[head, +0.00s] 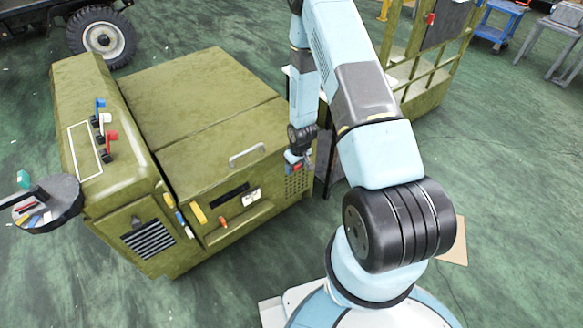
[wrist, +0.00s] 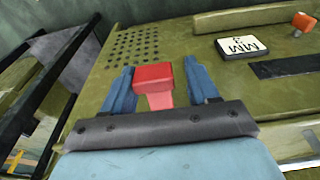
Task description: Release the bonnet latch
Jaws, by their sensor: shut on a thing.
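My gripper (head: 297,160) is at the right front corner of the olive machine's bonnet (head: 205,115), beside the perforated vent (head: 298,183). In the wrist view its two blue fingers (wrist: 160,88) are shut on a red block (wrist: 152,74) with a paler red lower part. The block stands against the olive panel near the vent holes. Whether it is the bonnet latch itself I cannot tell. The bonnet lies closed, with a pale handle (head: 247,154) near its front edge. An orange knob (head: 223,226) sits lower on the front panel, apart from my gripper.
Blue, white and red levers (head: 104,130) stand on the machine's left console. A round tray (head: 62,196) of small parts is at far left. An olive barred frame (head: 425,80) stands behind my arm. Green floor (head: 510,170) is open at right.

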